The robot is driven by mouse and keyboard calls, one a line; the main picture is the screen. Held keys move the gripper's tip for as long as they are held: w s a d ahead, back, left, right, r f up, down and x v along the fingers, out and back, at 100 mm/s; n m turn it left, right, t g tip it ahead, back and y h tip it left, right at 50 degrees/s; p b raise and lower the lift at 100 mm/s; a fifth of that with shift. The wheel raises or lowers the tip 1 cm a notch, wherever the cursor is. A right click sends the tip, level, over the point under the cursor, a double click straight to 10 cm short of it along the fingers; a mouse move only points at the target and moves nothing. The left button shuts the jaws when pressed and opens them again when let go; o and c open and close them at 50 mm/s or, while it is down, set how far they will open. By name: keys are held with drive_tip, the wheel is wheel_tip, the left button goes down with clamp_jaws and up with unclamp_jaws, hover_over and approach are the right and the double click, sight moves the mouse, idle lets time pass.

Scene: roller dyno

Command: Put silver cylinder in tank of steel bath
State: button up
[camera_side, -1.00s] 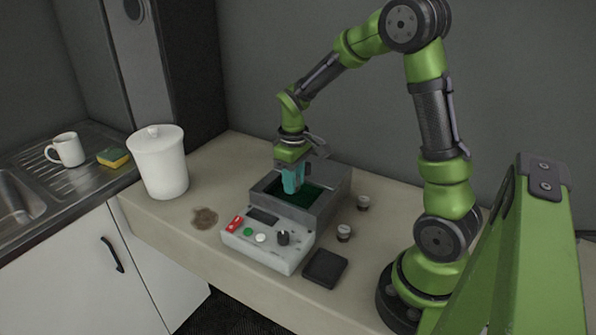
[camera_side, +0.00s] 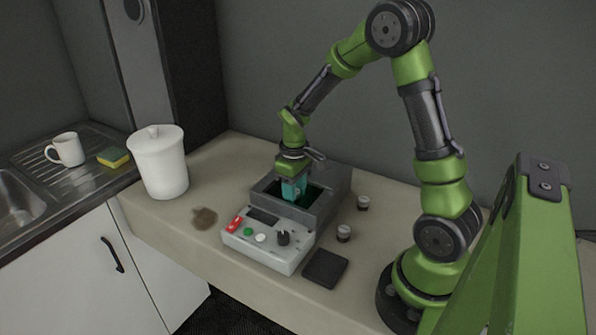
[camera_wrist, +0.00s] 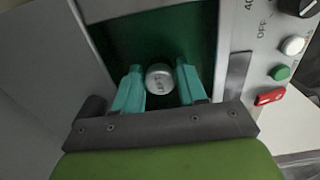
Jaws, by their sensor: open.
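The steel bath (camera_side: 322,212) stands on the counter, its open tank (camera_side: 270,190) showing a dark green inside. My gripper (camera_side: 295,193) points down into the tank opening, with its teal fingers partly below the rim. In the wrist view my gripper (camera_wrist: 161,74) is open, one finger on each side of the silver cylinder (camera_wrist: 159,80). The cylinder's round end faces the camera, against the green of the tank (camera_wrist: 160,35). Small gaps seem to show between it and the fingers. How deep it sits cannot be told. The side view hides the cylinder.
The bath's control panel (camera_side: 262,246) faces front, with a knob and buttons. A black pad (camera_side: 325,268) and two small jars (camera_side: 343,233) (camera_side: 363,203) stand to the right. A white lidded canister (camera_side: 160,165) and a brown stain (camera_side: 204,218) are on the left.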

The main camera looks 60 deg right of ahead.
wheel_tip(320, 180, up, 12)
drive_tip(key=s+a+r+m+t+y, duration=0.1)
drive_tip(key=s+a+r+m+t, duration=0.1)
drive_tip(key=s+a, duration=0.3)
drive_tip(key=s+a+r+m+t+y, duration=0.1)
drive_tip(key=s+a+r+m+t, duration=0.1)
drive_tip(key=s+a+r+t, duration=0.3)
drive_tip(key=s+a, duration=0.1)
drive_tip(key=a, duration=0.2)
drive_tip(key=shift+s+a+r, duration=0.25)
drive_tip(key=shift+a+r, duration=0.05)
drive_tip(key=shift+a, duration=0.1)
